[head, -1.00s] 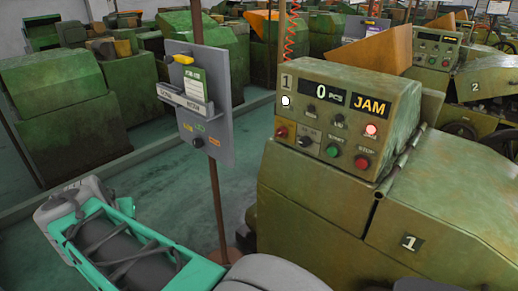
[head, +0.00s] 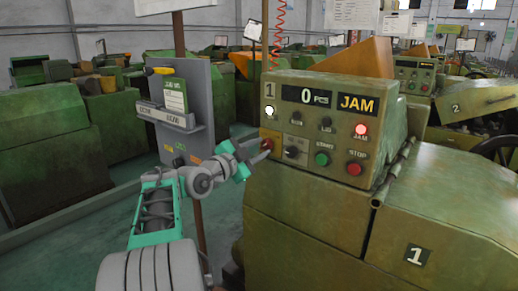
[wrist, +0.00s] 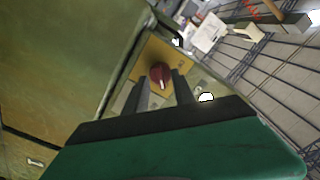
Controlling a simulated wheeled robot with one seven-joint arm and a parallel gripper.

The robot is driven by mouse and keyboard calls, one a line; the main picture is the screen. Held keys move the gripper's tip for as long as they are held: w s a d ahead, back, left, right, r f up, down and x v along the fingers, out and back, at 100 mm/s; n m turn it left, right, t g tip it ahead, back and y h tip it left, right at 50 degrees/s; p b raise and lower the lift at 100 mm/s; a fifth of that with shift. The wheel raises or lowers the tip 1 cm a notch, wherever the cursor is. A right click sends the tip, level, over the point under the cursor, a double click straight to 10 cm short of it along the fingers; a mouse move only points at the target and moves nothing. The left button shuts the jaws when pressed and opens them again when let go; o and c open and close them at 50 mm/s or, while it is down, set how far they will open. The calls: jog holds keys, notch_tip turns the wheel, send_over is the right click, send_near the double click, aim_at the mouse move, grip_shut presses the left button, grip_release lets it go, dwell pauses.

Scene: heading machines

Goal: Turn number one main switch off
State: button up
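The number one machine (head: 300,190) has a green panel showing "0 PCS" and a lit "JAM" sign. Its main switch is a red rotary knob (head: 267,144) on a yellow plate at the panel's lower left, partly covered by my gripper in the head view. In the wrist view the red knob (wrist: 160,73) shows a pale mark on its lower edge. My gripper (head: 259,152) is at the knob. The wrist view shows my gripper (wrist: 161,84) with its two dark fingers apart, one on each side of the knob. I cannot tell whether they touch it.
A black selector (head: 292,152), a green START button (head: 322,159) and a red STOP button (head: 354,169) sit right of the switch. A grey board (head: 190,110) on a brown post stands close left of my arm. Machine two (head: 480,105) is behind right.

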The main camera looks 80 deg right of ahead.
jog(key=shift+c, duration=0.3)
grip_shut()
